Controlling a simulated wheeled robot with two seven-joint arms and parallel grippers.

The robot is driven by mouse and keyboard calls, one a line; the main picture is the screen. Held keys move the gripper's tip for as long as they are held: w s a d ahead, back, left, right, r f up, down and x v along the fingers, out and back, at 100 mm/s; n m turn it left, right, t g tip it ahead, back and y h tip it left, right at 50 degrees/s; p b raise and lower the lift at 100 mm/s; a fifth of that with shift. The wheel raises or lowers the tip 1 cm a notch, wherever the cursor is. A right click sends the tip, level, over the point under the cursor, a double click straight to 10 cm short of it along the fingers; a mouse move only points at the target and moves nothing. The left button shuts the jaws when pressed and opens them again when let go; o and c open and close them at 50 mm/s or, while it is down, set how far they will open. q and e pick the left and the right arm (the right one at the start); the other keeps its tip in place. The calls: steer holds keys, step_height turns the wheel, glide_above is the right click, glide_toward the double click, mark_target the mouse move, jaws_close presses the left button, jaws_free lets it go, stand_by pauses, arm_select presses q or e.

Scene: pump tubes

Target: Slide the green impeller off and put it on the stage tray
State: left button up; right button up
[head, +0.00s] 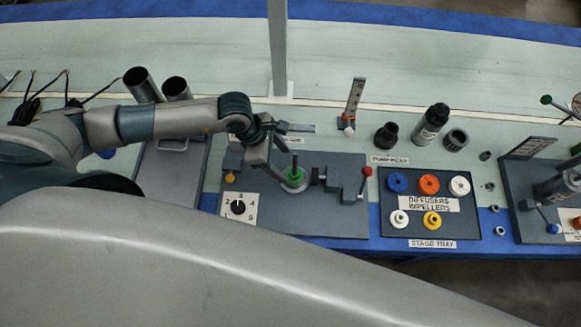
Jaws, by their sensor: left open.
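The green impeller (294,175) sits around an upright shaft on a round base on the dark pump fixture (330,220). My left gripper (280,146) is just above and to the left of the green impeller, with its jaws open. The picture is too small to tell whether a finger touches the shaft. The dark stage tray (465,222) lies to the right. Its back row holds a blue ring (397,182), an orange ring (428,183) and a white ring (459,186). Its front row holds a white impeller (399,219) and a yellow impeller (431,220). My right gripper is not in view.
A lever with a red knob (366,172) stands between the green impeller and the tray. A dial (238,207) is at the fixture's front left. The tray's front right corner is bare.

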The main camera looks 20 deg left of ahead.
arm_select(q)
steer(key=shift+p+x, duration=0.65)
steer(key=shift+x, duration=2.85)
steer(key=shift+c, duration=0.3)
steer(key=c, duration=1.3)
steer(key=shift+c, duration=0.3)
steer(key=shift+r+p, duration=0.5)
steer(key=shift+r, duration=0.2)
steer(key=shift+r+p, duration=3.05)
steer(key=shift+r, duration=1.25)
step_height(320, 180, up, 8)
steer(key=p, duration=0.5)
glide_above(291, 173)
